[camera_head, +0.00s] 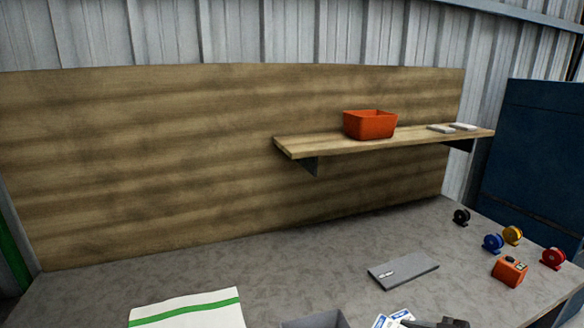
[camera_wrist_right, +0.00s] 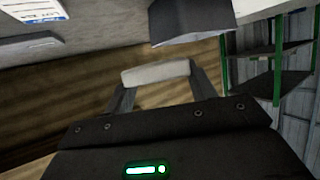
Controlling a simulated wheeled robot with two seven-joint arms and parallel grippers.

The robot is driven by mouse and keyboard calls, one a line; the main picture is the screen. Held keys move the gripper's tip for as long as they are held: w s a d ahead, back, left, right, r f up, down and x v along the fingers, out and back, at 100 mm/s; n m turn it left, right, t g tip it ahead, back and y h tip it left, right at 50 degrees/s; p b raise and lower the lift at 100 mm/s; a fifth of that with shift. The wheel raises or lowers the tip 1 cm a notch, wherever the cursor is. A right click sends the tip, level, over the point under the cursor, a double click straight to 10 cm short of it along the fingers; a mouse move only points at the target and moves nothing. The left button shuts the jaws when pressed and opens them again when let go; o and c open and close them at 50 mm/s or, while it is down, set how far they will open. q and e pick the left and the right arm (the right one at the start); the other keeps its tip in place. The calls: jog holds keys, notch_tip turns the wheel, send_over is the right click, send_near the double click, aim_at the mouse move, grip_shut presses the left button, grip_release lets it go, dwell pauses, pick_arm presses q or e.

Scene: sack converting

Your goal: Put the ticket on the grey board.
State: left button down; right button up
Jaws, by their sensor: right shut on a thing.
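The grey board (camera_head: 403,271) lies flat on the table, right of the middle in the head view, with a small pale mark or clip on it. White and blue tickets (camera_head: 393,318) show at the bottom edge of the head view, partly cut off. My right gripper (camera_head: 413,322) is low beside them, left of its dark body. In the right wrist view my right gripper (camera_wrist_right: 160,78) is shut on a pale, blank thing (camera_wrist_right: 155,72); I cannot tell whether it is a ticket. A printed white and blue ticket (camera_wrist_right: 32,10) shows at that view's upper left. My left gripper is not in view.
A grey tray (camera_head: 313,321) and a white cloth with a green stripe (camera_head: 190,310) lie at the front. An orange device (camera_head: 509,271) and several coloured reels (camera_head: 493,243) stand at right. A shelf (camera_head: 385,143) holds an orange bin (camera_head: 370,125). The table's middle is clear.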

jog(key=a, duration=0.1)
jog(key=a+n+g, duration=0.1)
jog(key=a, duration=0.1)
jog(key=shift+s+a+r+g+y, duration=0.15)
jog(key=shift+s+a+g+y, duration=0.15)
jog(key=shift+y, duration=0.1)
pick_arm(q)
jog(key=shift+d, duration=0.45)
pick_arm(e)
jog(key=shift+d, duration=0.1)
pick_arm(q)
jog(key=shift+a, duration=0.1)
